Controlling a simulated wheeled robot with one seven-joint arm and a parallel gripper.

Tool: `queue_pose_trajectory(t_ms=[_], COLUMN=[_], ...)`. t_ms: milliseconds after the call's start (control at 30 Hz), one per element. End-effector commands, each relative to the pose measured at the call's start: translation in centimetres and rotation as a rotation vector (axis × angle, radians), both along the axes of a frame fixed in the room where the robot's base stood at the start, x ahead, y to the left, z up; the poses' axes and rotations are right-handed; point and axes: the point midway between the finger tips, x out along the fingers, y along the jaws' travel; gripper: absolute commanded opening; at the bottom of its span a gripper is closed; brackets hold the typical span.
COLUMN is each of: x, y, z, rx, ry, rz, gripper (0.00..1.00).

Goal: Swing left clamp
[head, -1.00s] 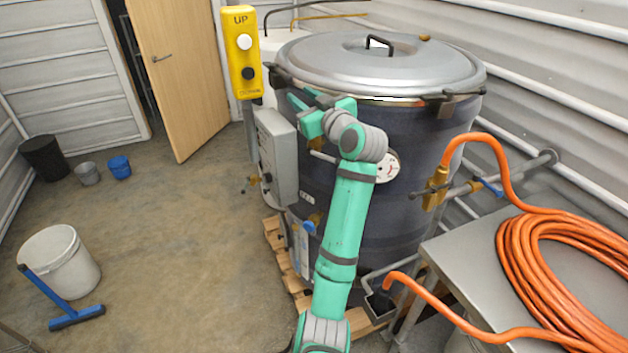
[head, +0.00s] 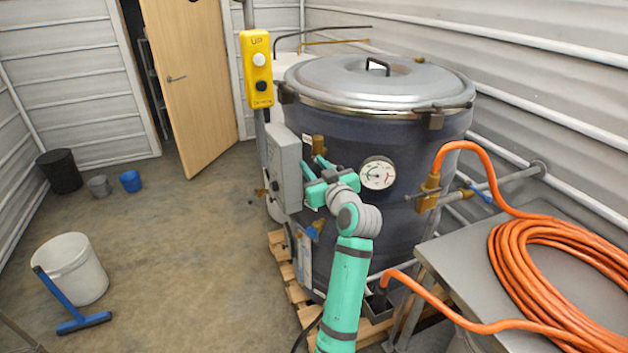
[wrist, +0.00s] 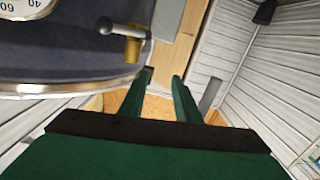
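The left clamp (head: 286,93) is a small dark fitting at the left of the hopper's rim, under the grey lid (head: 375,80). Whether it is latched is too small to tell. My gripper (head: 313,165) is well below it, in front of the dark hopper (head: 345,138), between the grey control box and the dial. In the wrist view my gripper (wrist: 162,76) has its two green fingers apart with nothing between them. A brass fitting with a grey lever (wrist: 130,42) is just beyond the fingertips, to the left. The left clamp cannot be made out in the wrist view.
A second clamp (head: 436,115) sits at the rim's front right. The grey control box (head: 284,165), yellow pendant (head: 257,70) and dial (head: 377,173) are close around my arm. An orange hose (head: 530,255) lies on the table at right. The floor at left is mostly open.

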Motion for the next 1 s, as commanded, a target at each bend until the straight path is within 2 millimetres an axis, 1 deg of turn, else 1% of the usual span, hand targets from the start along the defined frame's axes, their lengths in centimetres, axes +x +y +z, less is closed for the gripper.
queue_pose_trajectory(t_ms=[33,100,233,367,600,633,733,767,867,967,1000], x=[-0.2,-0.4,-0.6,-0.7,-0.7,-0.7,-0.8,-0.9,-1.7,-3.2,-4.0], y=[0.0,0.0,0.0,0.0,0.0,0.0,0.0,0.0,-0.1,0.0,-0.1], z=[-0.7,-1.5,-2.3,-2.7,-2.8,-2.8,-3.2,-3.5,-5.8,-9.6,-11.4], rx=[0.002,0.005,0.009,0.010,0.010,0.010,0.011,0.012,0.017,0.028,0.031], ry=[0.004,0.010,0.013,0.015,0.015,0.015,0.018,0.020,0.035,0.056,0.065], rz=[-0.005,-0.010,-0.020,-0.023,-0.023,-0.023,-0.027,-0.029,-0.046,-0.076,-0.092], gripper=[0.29,0.29,0.29,0.29,0.29,0.27,0.03,0.00,0.00,0.00,0.00])
